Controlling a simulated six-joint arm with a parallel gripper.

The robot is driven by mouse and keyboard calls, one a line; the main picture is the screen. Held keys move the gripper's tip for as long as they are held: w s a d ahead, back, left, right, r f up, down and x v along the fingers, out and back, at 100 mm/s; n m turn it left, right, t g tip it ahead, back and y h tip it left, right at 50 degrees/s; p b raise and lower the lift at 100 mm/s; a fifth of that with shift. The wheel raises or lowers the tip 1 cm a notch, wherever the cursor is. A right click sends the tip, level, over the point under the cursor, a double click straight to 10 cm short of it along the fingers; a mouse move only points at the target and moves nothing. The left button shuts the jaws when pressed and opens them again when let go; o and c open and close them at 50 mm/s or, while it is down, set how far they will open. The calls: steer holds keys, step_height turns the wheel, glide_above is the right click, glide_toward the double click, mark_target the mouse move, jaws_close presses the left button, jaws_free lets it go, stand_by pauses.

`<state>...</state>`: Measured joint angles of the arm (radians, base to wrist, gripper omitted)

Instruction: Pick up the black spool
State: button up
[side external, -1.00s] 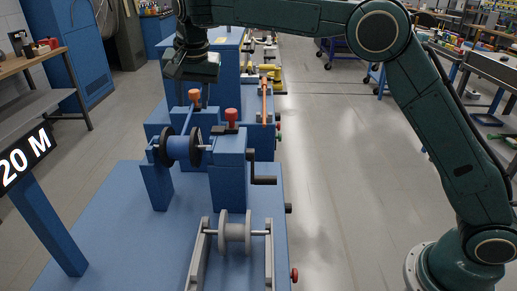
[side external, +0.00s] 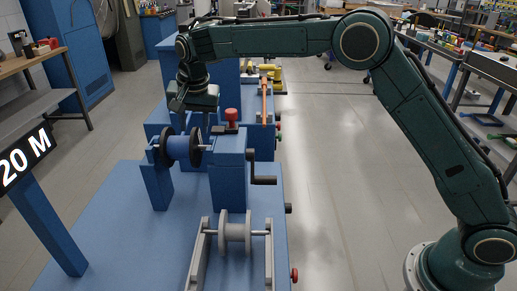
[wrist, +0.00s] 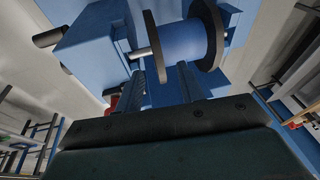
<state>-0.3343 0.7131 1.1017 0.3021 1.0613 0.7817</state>
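The spool (side external: 178,148) has black end discs and a blue wound middle. It sits level on a shaft between two blue posts in the side view, and shows at the top of the wrist view (wrist: 180,42). My gripper (side external: 197,122) points down, just above and behind the spool in the side view. In the wrist view its two fingers (wrist: 162,88) stand apart with nothing seen held between them. The fingertips are small and partly hidden behind the spool stand in the side view.
A grey spool (side external: 236,230) rests on a grey stand in front. A "20 M" sign (side external: 24,160) stands at left.

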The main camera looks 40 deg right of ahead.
mark_target(182, 147)
steer(key=shift+x, duration=1.45)
jaws_close()
